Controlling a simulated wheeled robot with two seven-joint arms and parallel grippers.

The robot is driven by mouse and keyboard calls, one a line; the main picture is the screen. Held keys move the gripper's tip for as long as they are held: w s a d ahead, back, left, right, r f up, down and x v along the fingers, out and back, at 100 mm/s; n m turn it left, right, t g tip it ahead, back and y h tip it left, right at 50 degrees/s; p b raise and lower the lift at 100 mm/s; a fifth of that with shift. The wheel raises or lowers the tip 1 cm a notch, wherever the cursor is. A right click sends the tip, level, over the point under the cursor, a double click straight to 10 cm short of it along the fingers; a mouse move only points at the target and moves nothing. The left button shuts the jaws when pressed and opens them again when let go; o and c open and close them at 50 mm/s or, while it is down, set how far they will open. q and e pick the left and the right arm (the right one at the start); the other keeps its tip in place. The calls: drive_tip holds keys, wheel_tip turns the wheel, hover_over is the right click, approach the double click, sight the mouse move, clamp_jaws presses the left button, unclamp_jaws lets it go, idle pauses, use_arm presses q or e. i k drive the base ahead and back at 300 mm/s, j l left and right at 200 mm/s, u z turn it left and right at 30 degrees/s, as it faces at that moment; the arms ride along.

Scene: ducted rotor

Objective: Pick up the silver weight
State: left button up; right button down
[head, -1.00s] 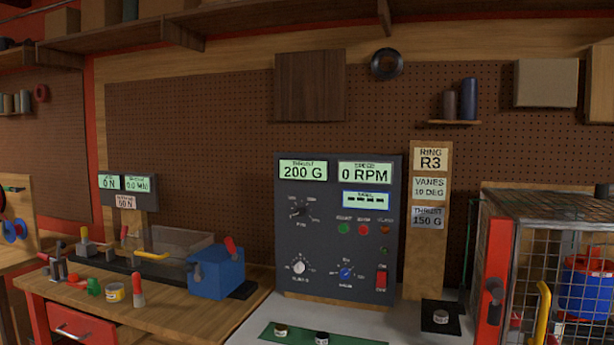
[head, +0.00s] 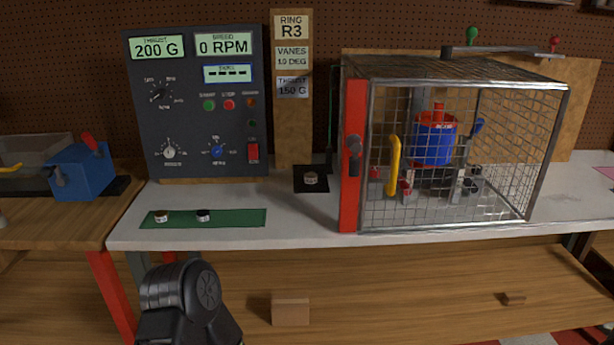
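A small silver-grey weight (head: 311,178) sits on a black square pad (head: 300,187) on the white bench, between the control panel and the wire cage. A dark link of my own arm shows at the bottom left, below the bench edge. Neither gripper is in view.
The control panel (head: 190,110) reads 200 G and 0 RPM. A wire cage (head: 500,190) with a red post and yellow handle stands right of the pad, holding a blue and red rotor (head: 434,140). The bench (head: 290,217) is clear between mat and cage.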

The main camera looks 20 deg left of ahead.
sight(310, 178)
drive_tip(key=i+j+z, duration=0.2)
drive_tip(key=j, duration=0.15)
drive_tip(key=i+j+z, duration=0.2)
drive_tip(key=j, duration=0.15)
drive_tip(key=j+z, duration=0.2)
drive_tip(key=j, duration=0.2)
drive_tip(key=i, duration=0.05)
